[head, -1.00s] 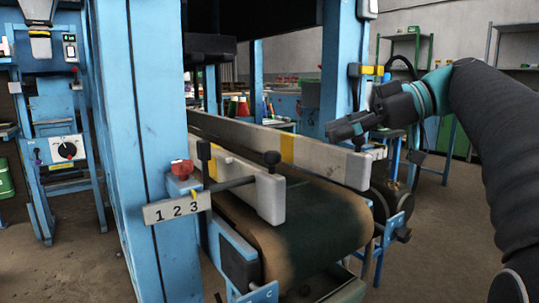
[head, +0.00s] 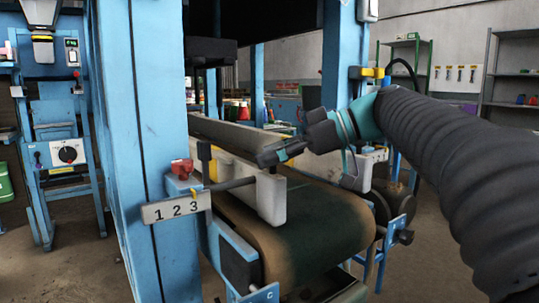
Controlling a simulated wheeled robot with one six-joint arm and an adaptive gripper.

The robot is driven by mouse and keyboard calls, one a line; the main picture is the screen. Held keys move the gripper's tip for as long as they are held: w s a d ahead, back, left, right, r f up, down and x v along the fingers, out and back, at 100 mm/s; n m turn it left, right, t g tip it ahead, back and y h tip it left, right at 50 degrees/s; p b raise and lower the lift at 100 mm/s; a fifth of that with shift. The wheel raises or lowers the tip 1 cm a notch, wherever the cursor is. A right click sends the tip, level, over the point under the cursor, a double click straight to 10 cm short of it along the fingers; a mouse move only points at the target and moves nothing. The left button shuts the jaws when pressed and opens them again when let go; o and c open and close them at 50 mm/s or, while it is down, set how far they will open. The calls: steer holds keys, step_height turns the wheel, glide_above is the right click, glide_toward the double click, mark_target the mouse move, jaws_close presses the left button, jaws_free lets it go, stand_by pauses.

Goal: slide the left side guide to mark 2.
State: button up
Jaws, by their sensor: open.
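The left side guide (head: 271,200) is a pale grey plate standing along the left edge of the conveyor belt (head: 320,222). A dark rod runs from it to the left, above a white plate (head: 176,208) marked 1, 2, 3. A red knob (head: 181,168) is on the blue frame beside the rod. My gripper (head: 264,157) is open, at the top of the guide's near end, where it mostly hides the guide's black knob. I cannot tell whether it touches.
The right side guide (head: 356,171) stands across the belt, partly behind my gripper and arm. A thick blue post (head: 120,130) rises to the left. Another blue post (head: 336,60) stands behind my gripper. The near belt end is clear.

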jaws_close()
steer(key=shift+s+a+f+b, duration=0.1)
steer(key=shift+s+a+b, duration=0.6)
steer(key=shift+a, duration=0.3)
jaws_free()
steer(key=shift+s+a, duration=0.15)
steer(key=v, duration=1.2)
